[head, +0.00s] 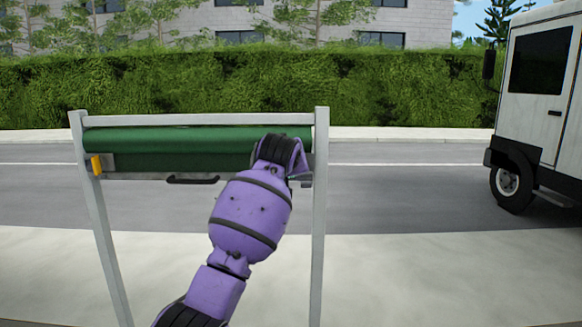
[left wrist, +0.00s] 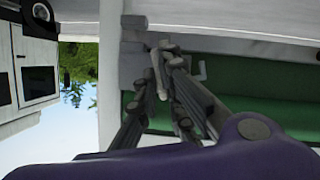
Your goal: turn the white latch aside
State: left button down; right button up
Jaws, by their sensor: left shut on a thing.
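A grey frame (head: 200,119) with two posts holds a green roll (head: 150,140) and a panel under it. My left arm reaches up to the right end of this panel, and my wrist hides the gripper's fingertips in the head view. In the left wrist view my left gripper (left wrist: 165,52) is shut at the panel's end, close to the grey post. A short pale bar (left wrist: 157,78), seemingly the white latch, lies between the fingers, roughly in line with them. Its mount is partly hidden by the fingers. My right gripper is in neither view.
A dark handle (head: 193,180) sits on the panel's lower edge, and an orange piece (head: 96,164) is at the left post. A white truck (head: 540,110) stands on the road at right. The pavement around the frame is clear.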

pick_arm(q)
jog(key=shift+d+m+y, duration=0.15)
jog(key=shift+m+y, duration=0.55)
jog(key=shift+m, duration=0.3)
jog(key=c, duration=1.9)
grip_release()
jog(key=shift+o, duration=0.2)
jog(key=v, duration=1.2)
